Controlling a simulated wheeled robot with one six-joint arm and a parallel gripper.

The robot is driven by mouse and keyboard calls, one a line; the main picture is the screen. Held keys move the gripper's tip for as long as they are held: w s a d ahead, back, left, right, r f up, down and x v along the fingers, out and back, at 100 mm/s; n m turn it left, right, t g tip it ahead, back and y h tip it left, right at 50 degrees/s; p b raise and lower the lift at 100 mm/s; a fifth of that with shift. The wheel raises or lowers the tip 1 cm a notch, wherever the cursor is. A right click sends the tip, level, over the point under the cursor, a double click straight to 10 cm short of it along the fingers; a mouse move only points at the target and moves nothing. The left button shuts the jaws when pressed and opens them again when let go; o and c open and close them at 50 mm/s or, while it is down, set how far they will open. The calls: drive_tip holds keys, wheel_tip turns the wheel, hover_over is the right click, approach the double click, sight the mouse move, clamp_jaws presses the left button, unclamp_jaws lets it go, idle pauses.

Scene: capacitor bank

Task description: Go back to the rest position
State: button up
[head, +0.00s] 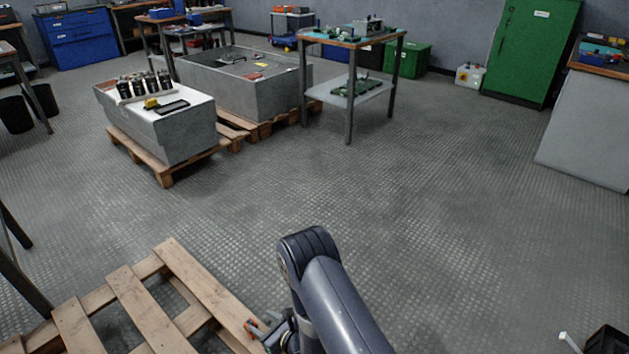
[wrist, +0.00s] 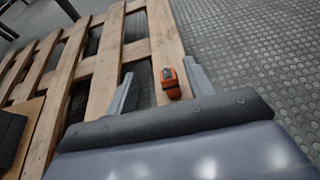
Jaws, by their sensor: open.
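My gripper (wrist: 161,84) is open in the wrist view, with its two grey fingers spread apart. A small orange and black device (wrist: 174,88) shows between the fingers, nearer the right one, over the edge board of a wooden pallet. I cannot tell whether it touches a finger. In the head view my gripper (head: 262,328) is low at the bottom, beside the pallet's right edge, mostly hidden by my dark arm. A small orange patch shows there too.
The wooden pallet (head: 205,290) lies on the floor at lower left. A grey box with black parts on top (head: 180,138) stands on another pallet, beside a larger grey box (head: 235,98). A workbench (head: 350,92) and green cabinet (head: 530,50) stand behind. The middle floor is clear.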

drive_tip(key=shift+s+d+f+b, duration=0.15)
drive_tip(key=shift+f+b, duration=0.4)
drive_tip(key=shift+b, duration=0.1)
drive_tip(key=shift+s+d+f+n+g+y+b, duration=0.1)
drive_tip(key=shift+s+f+n+g+y+b, duration=0.2)
drive_tip(key=shift+f+n+g, duration=0.2)
drive_tip(key=shift+s+d+f+n+g+y+b, duration=0.15)
drive_tip(key=shift+f+n+g+y+b, duration=0.15)
drive_tip(key=shift+f+n+g, duration=0.15)
drive_tip(key=s+f+n+g+b, duration=0.1)
drive_tip(key=s+d+f+n+g+y+b, duration=0.1)
drive_tip(key=f, duration=0.1)
drive_tip(key=shift+f, duration=0.15)
drive_tip(key=shift+s+d+f+n+g+y+b, duration=0.35)
drive_tip(key=shift+s+f+n+g, duration=0.2)
drive_tip(key=shift+s+g, duration=0.1)
drive_tip(key=shift+d, duration=0.1)
